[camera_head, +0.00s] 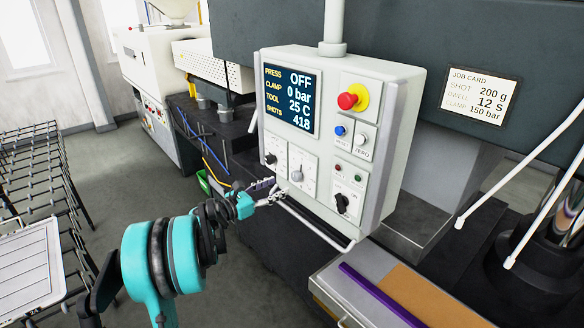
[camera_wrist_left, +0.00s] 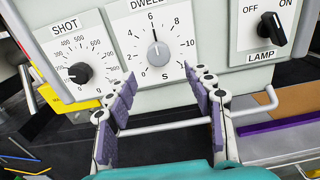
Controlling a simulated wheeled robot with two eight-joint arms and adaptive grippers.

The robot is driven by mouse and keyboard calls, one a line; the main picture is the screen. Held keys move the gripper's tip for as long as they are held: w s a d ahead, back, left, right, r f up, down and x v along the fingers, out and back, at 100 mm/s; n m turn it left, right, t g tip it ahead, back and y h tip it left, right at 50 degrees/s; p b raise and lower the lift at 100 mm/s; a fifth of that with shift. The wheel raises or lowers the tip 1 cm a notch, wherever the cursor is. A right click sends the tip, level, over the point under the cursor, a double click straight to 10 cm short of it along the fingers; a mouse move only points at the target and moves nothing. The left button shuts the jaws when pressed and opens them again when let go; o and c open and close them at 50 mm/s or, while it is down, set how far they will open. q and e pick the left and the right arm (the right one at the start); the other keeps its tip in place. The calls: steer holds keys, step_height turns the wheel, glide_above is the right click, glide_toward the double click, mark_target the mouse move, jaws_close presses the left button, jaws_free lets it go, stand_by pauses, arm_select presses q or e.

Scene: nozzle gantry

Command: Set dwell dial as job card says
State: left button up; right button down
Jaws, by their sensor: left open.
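The dwell dial (camera_wrist_left: 158,52) is a grey knob on a white scale plate on the control panel (camera_head: 385,150). Its pointer is up, near 6. In the head view the dial (camera_head: 297,176) sits low on the panel, between the shot dial and the lamp switch. The job card (camera_head: 480,96) reads shot 200 g, dwell 12 s, clamp 150 bar. My left gripper (camera_wrist_left: 160,76) is open and empty, its purple-padded fingers just below the dwell dial, apart from the knob. It also shows in the head view (camera_head: 268,192). My right gripper is not in view.
The shot dial (camera_wrist_left: 80,73) is to the left and the lamp switch (camera_wrist_left: 271,30), at OFF, to the right. A white rail (camera_head: 315,225) runs below the panel. A red emergency button (camera_head: 348,100) sits above. The display (camera_head: 291,98) reads press OFF.

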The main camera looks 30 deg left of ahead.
mark_target(293, 178)
arm_select(q)
steer(key=p+x, duration=0.1)
steer(key=x, duration=0.6)
steer(key=shift+w+r, duration=0.15)
steer(key=shift+w, duration=0.2)
steer(key=shift+c, duration=0.3)
steer(key=c, duration=1.1)
